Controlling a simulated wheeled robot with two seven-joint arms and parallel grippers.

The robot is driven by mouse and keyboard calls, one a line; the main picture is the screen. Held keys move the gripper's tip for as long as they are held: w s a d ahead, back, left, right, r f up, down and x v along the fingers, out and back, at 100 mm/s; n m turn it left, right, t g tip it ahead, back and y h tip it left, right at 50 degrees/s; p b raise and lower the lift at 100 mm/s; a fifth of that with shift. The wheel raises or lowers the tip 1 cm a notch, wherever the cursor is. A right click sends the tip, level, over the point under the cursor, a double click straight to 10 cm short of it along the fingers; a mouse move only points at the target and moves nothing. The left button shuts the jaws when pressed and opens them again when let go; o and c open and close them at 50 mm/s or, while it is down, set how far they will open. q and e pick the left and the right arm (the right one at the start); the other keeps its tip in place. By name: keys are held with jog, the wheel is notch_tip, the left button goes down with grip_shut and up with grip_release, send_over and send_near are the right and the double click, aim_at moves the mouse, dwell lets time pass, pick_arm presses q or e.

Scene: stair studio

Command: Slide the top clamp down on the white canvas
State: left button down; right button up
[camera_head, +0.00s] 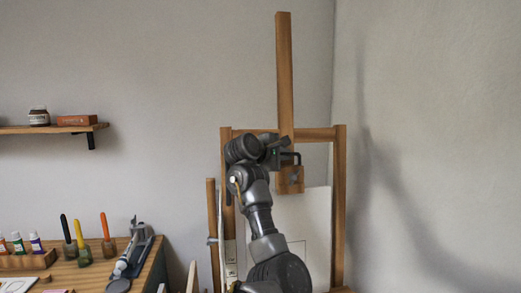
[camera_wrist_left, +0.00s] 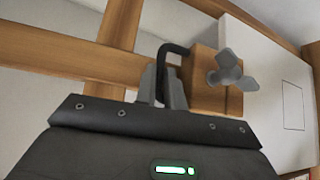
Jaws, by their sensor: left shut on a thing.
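The wooden top clamp (camera_head: 290,181) sits on the easel's upright mast (camera_head: 285,75), at the upper edge of the white canvas (camera_head: 312,215). In the left wrist view the clamp block (camera_wrist_left: 208,85) carries a grey wing knob (camera_wrist_left: 229,70) and a black bent handle (camera_wrist_left: 172,50). The white canvas (camera_wrist_left: 262,70) lies just beyond the block there. My left gripper (camera_head: 288,157) is at the clamp, its fingers (camera_wrist_left: 163,88) shut on the black handle. Part of the canvas is hidden behind my arm. My right gripper is not in view.
The easel's side post (camera_head: 340,200) and crossbar (camera_head: 315,134) frame the canvas. A table (camera_head: 155,268) with paint tubes and brushes stands at lower left. A wall shelf (camera_head: 55,129) holds a jar and a box.

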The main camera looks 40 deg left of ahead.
pick_arm(q)
jog(key=shift+f, duration=0.1)
jog(key=c, duration=1.5)
grip_release()
jog(key=shift+d, duration=0.1)
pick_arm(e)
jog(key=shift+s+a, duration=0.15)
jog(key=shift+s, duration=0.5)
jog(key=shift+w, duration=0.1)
pick_arm(q)
jog(key=shift+s, duration=0.2)
jog(key=b+v, duration=0.4)
jog(key=v, duration=0.6)
jog(key=shift+s, duration=0.2)
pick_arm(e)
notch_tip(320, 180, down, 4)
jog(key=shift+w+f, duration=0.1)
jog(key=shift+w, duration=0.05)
